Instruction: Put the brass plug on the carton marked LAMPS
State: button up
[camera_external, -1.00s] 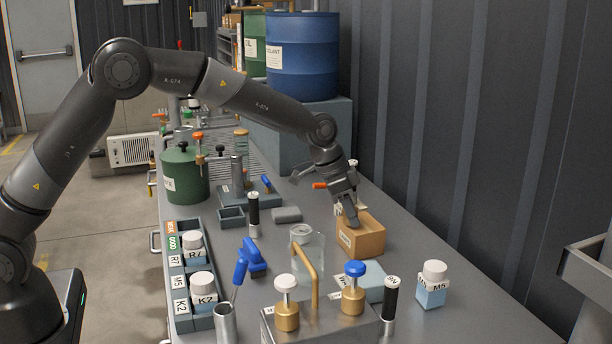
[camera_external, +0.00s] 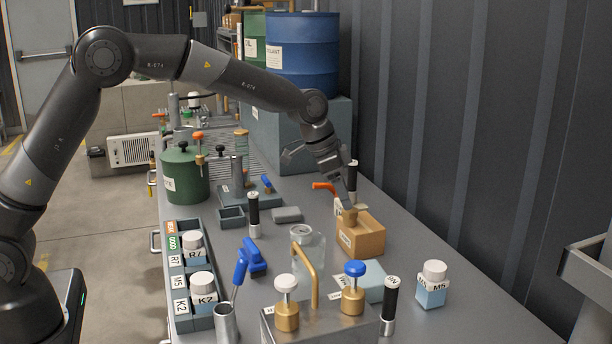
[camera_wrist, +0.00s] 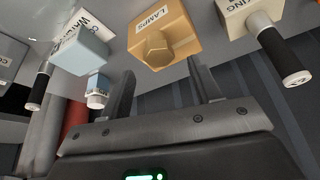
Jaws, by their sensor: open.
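The carton marked LAMPS (camera_external: 366,239) is a tan box on the right part of the bench. Its label reads LAMPS in the wrist view (camera_wrist: 178,20). The brass plug (camera_wrist: 156,48), with a hexagonal head, rests on the carton's top; it also shows in the outside view (camera_external: 349,216). My gripper (camera_wrist: 160,82) is open and empty, with its two fingers apart and clear of the plug. In the outside view my gripper (camera_external: 351,192) is just above and behind the plug.
A pale blue box (camera_external: 371,280) and a white-capped bottle (camera_external: 432,286) stand nearer the camera. A black-handled cylinder (camera_external: 352,175) stands behind the carton, close to my gripper. A metal block (camera_external: 330,325) with knobs is in front. The ribbed wall (camera_external: 450,130) borders the right side.

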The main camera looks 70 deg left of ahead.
jog(key=s+d+r+n, duration=0.1)
jog(key=s+r, duration=0.7)
jog(key=s, duration=0.4)
jog(key=s+d+r+n, duration=0.1)
jog(key=s+r, duration=0.7)
jog(key=s, duration=0.3)
jog(key=s+f, duration=0.2)
jog(key=s, duration=1)
jog(key=s+f+n+t+y, duration=0.1)
jog(key=s+f, duration=0.2)
jog(key=s, duration=0.8)
jog(key=shift+s+d+f+n, duration=0.25)
jog(key=shift+s+d+n, duration=0.05)
jog(key=shift+s+d, duration=0.05)
